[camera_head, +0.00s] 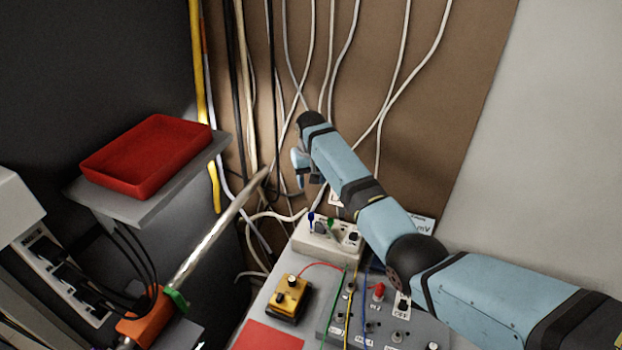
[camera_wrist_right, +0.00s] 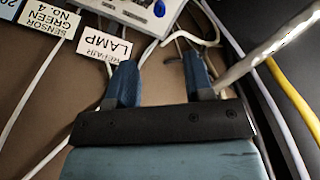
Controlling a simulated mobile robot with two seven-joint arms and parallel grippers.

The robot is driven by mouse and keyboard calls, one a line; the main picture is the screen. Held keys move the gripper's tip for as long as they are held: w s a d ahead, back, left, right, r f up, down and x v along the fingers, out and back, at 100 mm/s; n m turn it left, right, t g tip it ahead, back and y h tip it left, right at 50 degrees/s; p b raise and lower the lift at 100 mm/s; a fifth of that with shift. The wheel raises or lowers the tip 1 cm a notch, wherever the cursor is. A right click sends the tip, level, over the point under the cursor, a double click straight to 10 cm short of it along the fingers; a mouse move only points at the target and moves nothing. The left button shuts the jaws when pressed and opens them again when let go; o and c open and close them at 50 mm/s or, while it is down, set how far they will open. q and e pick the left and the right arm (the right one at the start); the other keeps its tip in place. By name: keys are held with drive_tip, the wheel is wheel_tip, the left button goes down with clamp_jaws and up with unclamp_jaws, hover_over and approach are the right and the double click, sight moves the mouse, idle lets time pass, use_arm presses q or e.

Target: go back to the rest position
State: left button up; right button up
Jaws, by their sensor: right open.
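My right arm comes in from the right in the head view and reaches over the control panel toward the brown cable wall. My right gripper (camera_head: 300,163) is at its far end, close to the hanging cables. In the right wrist view the two blue fingers of my right gripper (camera_wrist_right: 161,80) are apart, with nothing between them. Part of the gripper is hidden by the wrist in the head view. My left gripper is not in view.
A red tray (camera_head: 150,153) sits on a grey shelf (camera_head: 150,205) at the left. A metal rod (camera_head: 215,238) rises from an orange block (camera_head: 150,318). A yellow box (camera_head: 290,298), a white box (camera_head: 325,238) and a grey panel (camera_head: 385,320) with wires lie below my arm. A LAMP label (camera_wrist_right: 104,45) is near the fingers.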

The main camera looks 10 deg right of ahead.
drive_tip(key=shift+r, duration=0.1)
idle(0.3)
drive_tip(key=s+d+f+t, duration=0.15)
drive_tip(key=s+f, duration=0.25)
drive_tip(key=s, duration=0.4)
drive_tip(key=s+d+f, duration=0.2)
drive_tip(key=s+f, duration=0.3)
drive_tip(key=s, duration=0.4)
drive_tip(key=s+d+f, duration=0.2)
drive_tip(key=s+f, duration=0.2)
drive_tip(key=s, duration=0.4)
drive_tip(key=s+d+r+n+t, duration=0.1)
drive_tip(key=s+d+r, duration=0.15)
drive_tip(key=s, duration=0.65)
drive_tip(key=s+d+r, duration=0.1)
drive_tip(key=s+r, duration=0.3)
drive_tip(key=s, duration=0.4)
drive_tip(key=s+d+r+n+t, duration=0.1)
drive_tip(key=s+d+r, duration=0.15)
drive_tip(key=s, duration=0.65)
drive_tip(key=w+a+f+t+y, duration=0.1)
drive_tip(key=w+a+f+t, duration=0.2)
drive_tip(key=f, duration=0.3)
drive_tip(key=w+a+f+t+y, duration=0.2)
drive_tip(key=w+a+f+t, duration=0.1)
drive_tip(key=f, duration=0.4)
drive_tip(key=shift+a+f+n+t, duration=0.2)
drive_tip(key=shift+a+n+t, duration=0.1)
drive_tip(key=shift+a+t, duration=0.35)
